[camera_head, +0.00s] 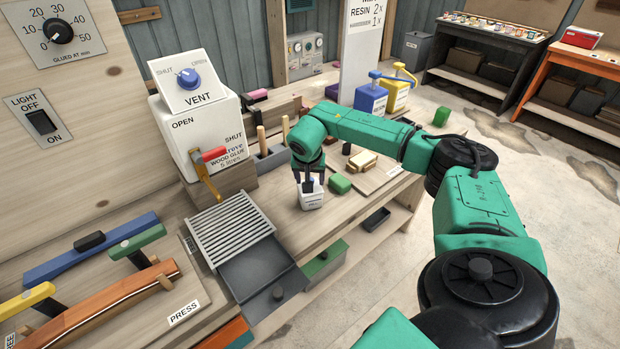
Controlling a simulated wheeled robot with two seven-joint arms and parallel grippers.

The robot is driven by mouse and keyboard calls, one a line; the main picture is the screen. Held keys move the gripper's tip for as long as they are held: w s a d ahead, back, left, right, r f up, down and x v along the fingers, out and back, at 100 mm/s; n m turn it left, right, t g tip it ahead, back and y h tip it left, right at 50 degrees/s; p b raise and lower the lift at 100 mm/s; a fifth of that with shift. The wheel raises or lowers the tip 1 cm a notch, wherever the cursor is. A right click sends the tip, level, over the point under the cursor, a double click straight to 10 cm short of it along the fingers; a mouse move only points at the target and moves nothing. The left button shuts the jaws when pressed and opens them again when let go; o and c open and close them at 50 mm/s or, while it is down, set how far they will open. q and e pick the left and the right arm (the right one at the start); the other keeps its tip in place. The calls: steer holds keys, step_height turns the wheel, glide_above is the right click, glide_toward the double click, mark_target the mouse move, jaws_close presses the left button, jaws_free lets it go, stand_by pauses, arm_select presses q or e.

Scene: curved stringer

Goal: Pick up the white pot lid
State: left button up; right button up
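A small white pot (312,201) with a label on its front stands upright on the wooden bench. A dark knob-like piece (308,186) shows at its top; the lid itself is small and partly hidden by my gripper. My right gripper (309,179) points down just above the pot. Its dark fingers look spread to either side of the dark piece, with nothing visibly lifted. Whether the fingers touch it is too small to tell. My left gripper is not in view.
A white glue dispenser (197,135) and a slatted grey grate (229,228) are on the left. The bench's front edge is close to the pot.

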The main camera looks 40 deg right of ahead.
steer(key=shift+c, duration=1.2)
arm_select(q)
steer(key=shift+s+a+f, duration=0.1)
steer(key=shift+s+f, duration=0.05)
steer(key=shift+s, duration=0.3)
arm_select(e)
jaws_close()
steer(key=shift+r, duration=0.15)
